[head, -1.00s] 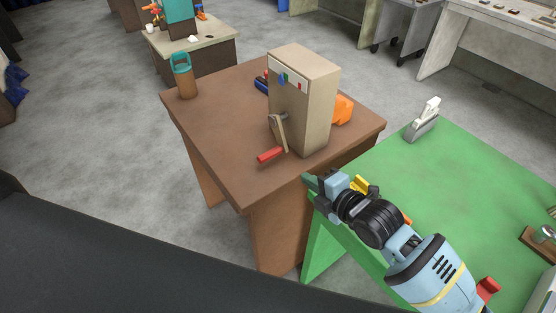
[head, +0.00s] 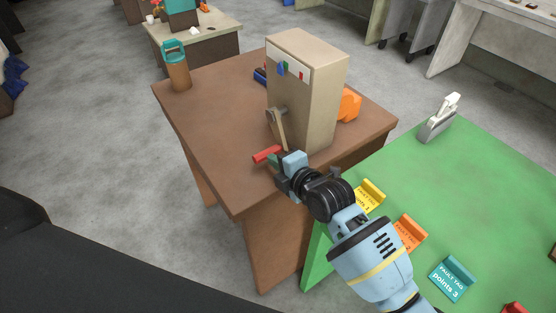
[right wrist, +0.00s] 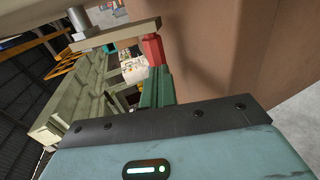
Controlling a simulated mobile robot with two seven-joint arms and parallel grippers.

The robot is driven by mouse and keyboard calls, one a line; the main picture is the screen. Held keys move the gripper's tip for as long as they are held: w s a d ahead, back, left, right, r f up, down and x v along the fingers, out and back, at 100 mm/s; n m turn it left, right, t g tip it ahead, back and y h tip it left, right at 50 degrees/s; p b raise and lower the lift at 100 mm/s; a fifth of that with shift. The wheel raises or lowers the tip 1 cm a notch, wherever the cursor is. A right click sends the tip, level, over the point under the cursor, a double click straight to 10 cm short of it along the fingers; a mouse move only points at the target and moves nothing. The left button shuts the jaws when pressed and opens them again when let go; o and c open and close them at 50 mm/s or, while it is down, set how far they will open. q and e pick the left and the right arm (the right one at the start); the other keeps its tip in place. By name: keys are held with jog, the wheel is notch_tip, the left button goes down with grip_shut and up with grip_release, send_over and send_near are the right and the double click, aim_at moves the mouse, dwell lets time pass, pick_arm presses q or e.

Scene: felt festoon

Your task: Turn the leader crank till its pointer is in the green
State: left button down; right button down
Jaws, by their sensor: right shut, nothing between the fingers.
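The leader crank is on the front of a tall beige box (head: 313,95) on the brown table. Its crank arm (head: 280,128) slants down to a red handle (head: 267,154). A white scale strip (head: 292,72) with coloured marks runs along the box's top front; the pointer's exact place is too small to tell. My right gripper (head: 277,162) is shut and empty, its fingertips right at the handle. In the right wrist view the green fingers (right wrist: 156,88) line up with the red handle (right wrist: 153,50), seemingly touching its end. My left gripper is out of view.
The brown table (head: 210,130) also holds a teal-topped bottle (head: 177,65) and an orange object (head: 349,104) beside the box. A green table (head: 400,180) at right carries fault tags (head: 453,279) and a grey-white device (head: 438,118).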

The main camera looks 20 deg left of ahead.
aim_at(272, 169)
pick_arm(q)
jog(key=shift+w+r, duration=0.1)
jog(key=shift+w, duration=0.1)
pick_arm(e)
jog(key=shift+w+a, duration=0.1)
jog(key=shift+w, duration=0.05)
